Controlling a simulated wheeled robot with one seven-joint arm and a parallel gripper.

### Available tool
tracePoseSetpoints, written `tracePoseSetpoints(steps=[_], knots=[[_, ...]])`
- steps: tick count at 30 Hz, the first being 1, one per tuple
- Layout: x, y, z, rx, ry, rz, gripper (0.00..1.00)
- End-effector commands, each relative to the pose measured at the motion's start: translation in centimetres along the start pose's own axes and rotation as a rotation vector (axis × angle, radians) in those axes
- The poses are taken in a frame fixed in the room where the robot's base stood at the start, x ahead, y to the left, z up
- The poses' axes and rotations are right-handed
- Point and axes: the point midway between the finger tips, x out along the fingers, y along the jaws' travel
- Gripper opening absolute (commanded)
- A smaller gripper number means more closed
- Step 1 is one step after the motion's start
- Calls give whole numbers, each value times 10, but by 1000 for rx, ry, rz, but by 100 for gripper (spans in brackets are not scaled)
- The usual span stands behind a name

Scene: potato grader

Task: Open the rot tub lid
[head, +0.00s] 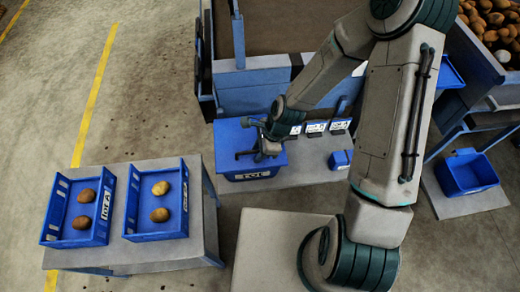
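The rot tub (235,174) is a blue box with a white label on its front, at the near left end of the grey bench in the head view. Its flat blue lid (229,136) lies over the top and looks closed. My gripper (250,154) is low over the right part of the lid, coming in from the upper right. Its fingers are small and dark, so I cannot tell whether they are apart or touch the lid. My gripper and wrist hide part of the lid.
Two blue trays (129,236) with brown potatoes stand on a grey table (180,255) at the left. A small blue box (340,160) and several labelled cards are on the bench right of the tub. An empty blue bin (468,174) is at the far right.

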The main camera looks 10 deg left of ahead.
Motion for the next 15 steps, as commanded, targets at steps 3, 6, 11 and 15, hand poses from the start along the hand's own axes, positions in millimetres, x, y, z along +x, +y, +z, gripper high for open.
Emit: tracePoseSetpoints(steps=[3, 6, 11, 15], knots=[[0, 0, 0, 0, 0, 0, 31], [0, 0, 0, 0, 0, 0, 31], [0, 0, 0, 0, 0, 0, 0], [0, 0, 0, 0, 0, 0, 0]])
